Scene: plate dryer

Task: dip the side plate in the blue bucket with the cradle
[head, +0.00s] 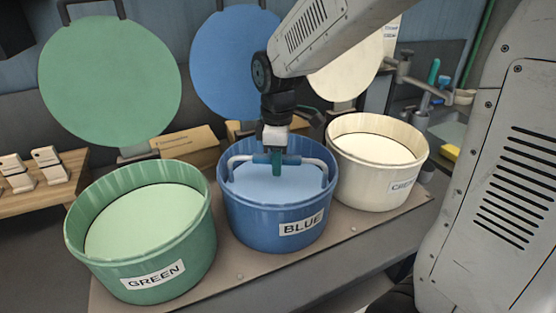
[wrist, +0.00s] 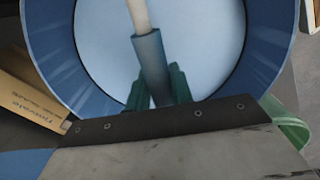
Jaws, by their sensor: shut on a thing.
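The blue bucket (head: 272,228) stands in the middle of the row, labelled BLUE and holding pale blue liquid. My gripper (head: 278,163) is over its opening, shut on the cradle's blue grip. The cradle (head: 240,159) is a pale bar lying across the inside of the bucket, with its ends bent down towards the liquid. In the wrist view the green fingers of my gripper (wrist: 158,88) are around the cradle's blue grip (wrist: 149,55), above the blue bucket (wrist: 60,55). The side plate is not visible; I cannot tell whether it is under the liquid.
A green bucket (head: 150,257) stands left and a cream bucket (head: 372,182) right, close to the blue one. Green (head: 110,85) and blue (head: 235,60) round lids stand upright behind. A wooden rack (head: 40,195) is at far left, and a sink with a tap (head: 410,80) at back right.

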